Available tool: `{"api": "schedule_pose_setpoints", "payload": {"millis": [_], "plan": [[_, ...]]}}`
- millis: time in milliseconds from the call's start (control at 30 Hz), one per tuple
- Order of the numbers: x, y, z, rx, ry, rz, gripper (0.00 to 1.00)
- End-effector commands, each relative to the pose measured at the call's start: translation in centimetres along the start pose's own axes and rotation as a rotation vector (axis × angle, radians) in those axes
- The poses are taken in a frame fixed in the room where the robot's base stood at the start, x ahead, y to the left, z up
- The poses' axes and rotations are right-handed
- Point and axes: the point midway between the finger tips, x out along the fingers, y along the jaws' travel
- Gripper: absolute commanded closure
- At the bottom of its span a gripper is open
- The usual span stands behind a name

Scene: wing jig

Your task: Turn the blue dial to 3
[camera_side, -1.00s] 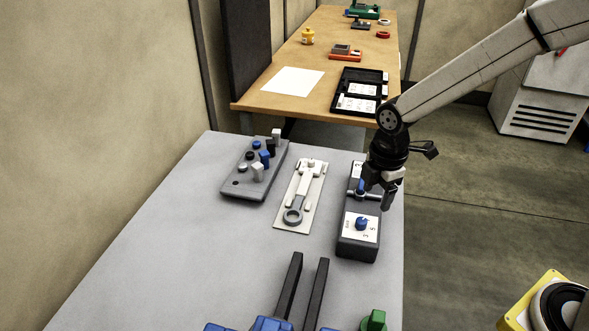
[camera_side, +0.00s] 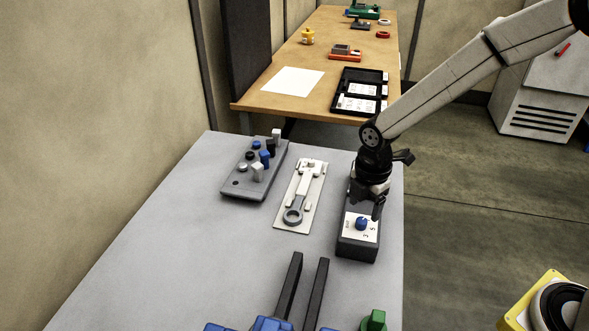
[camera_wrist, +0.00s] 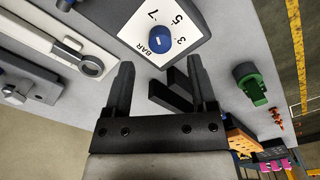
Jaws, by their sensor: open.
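The blue dial (camera_side: 361,224) sits on a white label on the near end of a dark grey box (camera_side: 357,247) at the table's right edge. In the wrist view the dial (camera_wrist: 157,44) is beside the printed "BAR", 3, 5 and 7. It has a small white mark, but I cannot tell which number it points to. My gripper (camera_side: 368,207) is just behind and above the dial in the side view. In the wrist view my gripper (camera_wrist: 160,68) is open and empty, its fingertips apart from the dial. My gripper hides the far part of the box.
A grey block with several knobs (camera_side: 238,186) and a pale plate holding a wrench-shaped part (camera_side: 293,216) lie left of the box. Two dark bars (camera_side: 315,292) and a green part (camera_side: 374,321) stand at the front.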

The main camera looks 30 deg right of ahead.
Motion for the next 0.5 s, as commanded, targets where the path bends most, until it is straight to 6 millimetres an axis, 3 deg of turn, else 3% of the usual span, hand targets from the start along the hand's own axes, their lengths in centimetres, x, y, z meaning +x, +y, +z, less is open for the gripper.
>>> {"api": "schedule_pose_setpoints", "payload": {"millis": [200, 500], "plan": [[2.5, -0.1, 0.0, 0.0, 0.0, -0.003, 0.27], [4.2, 0.0, 0.0, 0.001, 0.0, 0.001, 0.27]]}}
